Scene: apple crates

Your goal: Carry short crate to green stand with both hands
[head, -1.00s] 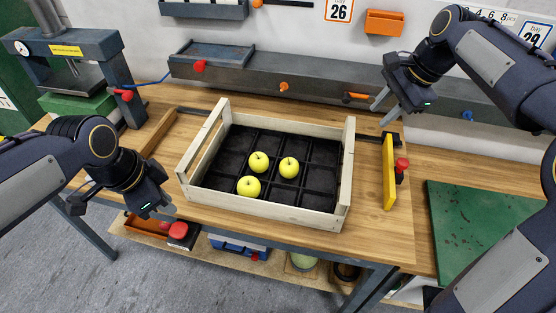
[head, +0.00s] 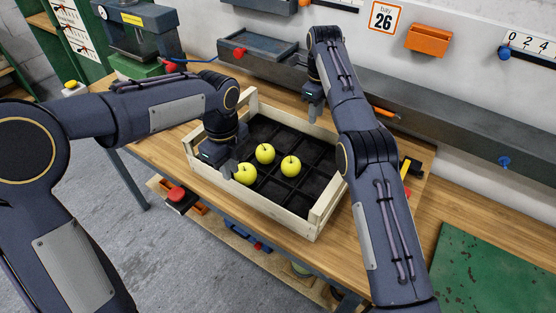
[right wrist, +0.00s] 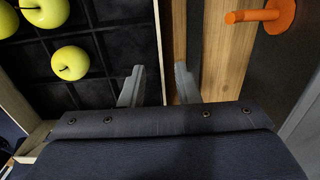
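The short crate (head: 284,217) is pale wood with a dark divided inside and holds three yellow-green apples (head: 265,153). It stands on the wooden workbench. My left gripper (head: 228,170) is at the crate's near left side, pointing down; its fingers are mostly hidden, so its opening cannot be told. My right gripper (head: 314,112) is at the crate's far side. In the right wrist view its two fingers (right wrist: 159,70) are apart, with the crate's thin wall (right wrist: 159,30) running between them. A flat green surface, seemingly the green stand (head: 490,265), lies at the right and is empty.
A grey rail (head: 440,140) runs along the back of the bench, with an orange knob (right wrist: 270,14) close to my right gripper. A press (head: 140,35) stands at the back left. A yellow and black tool (head: 408,167) lies right of the crate, partly hidden by my right arm.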

